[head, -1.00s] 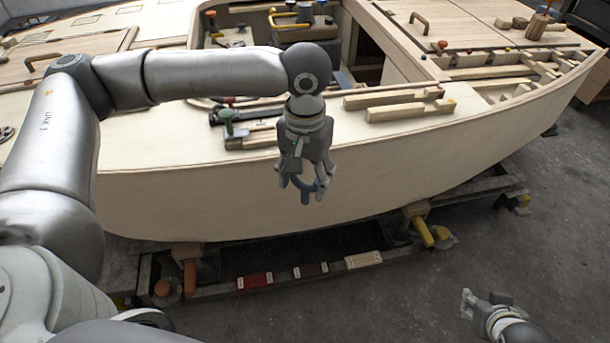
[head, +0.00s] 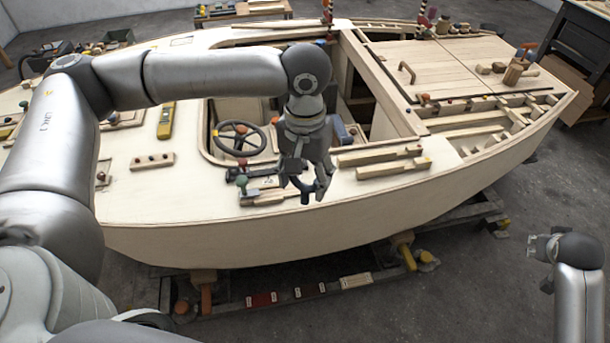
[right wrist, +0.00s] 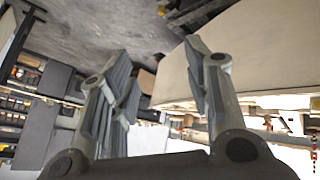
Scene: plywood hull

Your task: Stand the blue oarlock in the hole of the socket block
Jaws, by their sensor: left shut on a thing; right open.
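My left gripper (head: 306,182) points down over the near edge of the deck, shut on the blue oarlock (head: 305,198). The dark blue oarlock shows below the fingertips; its upper part is hidden by the fingers. A pale wooden block (head: 268,198) lies on the deck just left of the gripper, with a green-topped piece (head: 242,182) at its left end. This may be the socket block; I cannot make out an empty hole. My right gripper (head: 538,256) is at the far right, off the hull over the floor. The right wrist view shows its fingers (right wrist: 160,65) apart and empty.
A steering wheel (head: 238,138) stands in the cockpit behind. Pale wooden bars (head: 380,160) lie on the deck to the right. A yellow level (head: 166,120) and a small pegged strip (head: 152,161) lie left. The near deck edge has bare room.

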